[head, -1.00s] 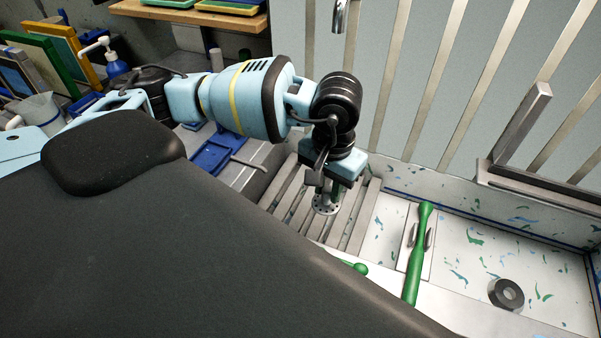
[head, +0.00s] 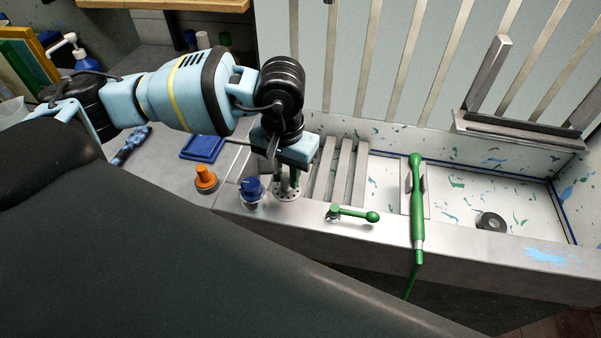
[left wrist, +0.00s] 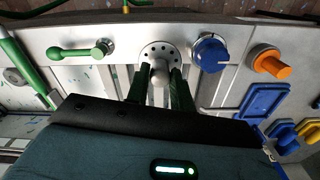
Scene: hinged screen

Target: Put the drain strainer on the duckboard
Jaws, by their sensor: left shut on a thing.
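The drain strainer (head: 287,192) is a round grey metal disc with holes around its rim and a central knob. My left gripper (head: 287,175) is shut on the knob from above, and the disc hangs level below the fingers. In the left wrist view, the strainer (left wrist: 160,50) shows between the green fingertips (left wrist: 160,75). The duckboard (head: 343,172) is a set of pale grey slats in the left part of the trough. The strainer appears at its left, over the trough's front edge; its height above it is hard to tell. My right gripper is out of view.
A blue knob (head: 252,188) and an orange knob (head: 205,178) stand left of the strainer. A green lever (head: 355,214) is on the front rim. A green-handled sprayer (head: 416,195) crosses the trough. A dark ring (head: 490,222) lies further right.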

